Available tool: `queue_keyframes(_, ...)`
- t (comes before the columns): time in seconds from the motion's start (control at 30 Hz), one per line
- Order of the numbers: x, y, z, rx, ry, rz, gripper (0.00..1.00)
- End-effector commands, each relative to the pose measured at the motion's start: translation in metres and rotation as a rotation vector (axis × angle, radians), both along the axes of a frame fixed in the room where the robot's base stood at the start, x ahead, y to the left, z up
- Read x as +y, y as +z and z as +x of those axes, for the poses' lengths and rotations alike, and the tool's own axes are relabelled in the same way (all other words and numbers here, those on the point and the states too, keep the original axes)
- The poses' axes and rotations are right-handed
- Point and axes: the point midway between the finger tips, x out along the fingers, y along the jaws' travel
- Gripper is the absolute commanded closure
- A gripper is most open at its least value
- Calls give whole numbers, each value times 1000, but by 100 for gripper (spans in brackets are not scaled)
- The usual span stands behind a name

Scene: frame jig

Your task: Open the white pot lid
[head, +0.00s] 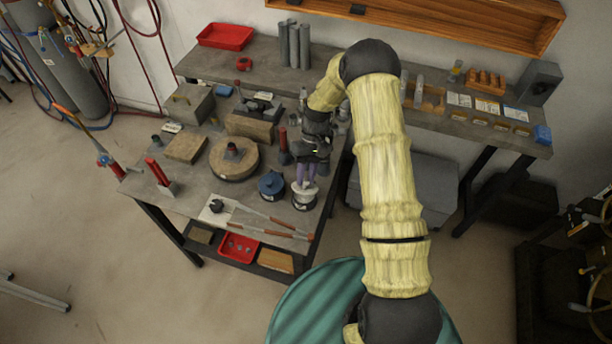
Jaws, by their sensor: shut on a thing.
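The white pot (304,204) stands near the right front corner of the workbench, with its pale lid (304,187) at its top. My gripper (305,182) reaches down over it from above, with purple fingers at the middle of the lid. The fingers are shut on the lid, seemingly at its knob, which they hide. The view is too small to tell whether the lid rests on the pot or is slightly raised. A blue lidded pot (271,185) stands close to the left of the white pot.
A round wooden block (233,158) and a dark red cylinder (283,147) stand behind the pots. Long-handled tongs (262,228) lie along the front edge. The bench's right edge is close to the white pot.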

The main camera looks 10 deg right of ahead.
Motion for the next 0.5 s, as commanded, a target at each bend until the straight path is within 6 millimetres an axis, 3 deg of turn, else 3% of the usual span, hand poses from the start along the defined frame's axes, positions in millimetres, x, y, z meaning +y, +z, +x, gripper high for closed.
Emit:
queue_keyframes(0.23,0,1,2,-6,-2,1,100)
queue_keyframes(0.27,0,1,2,-6,-2,1,75)
queue_keyframes(0.37,0,1,1,-5,-1,0,56)
queue_keyframes(0.5,0,0,1,-3,-1,0,55)
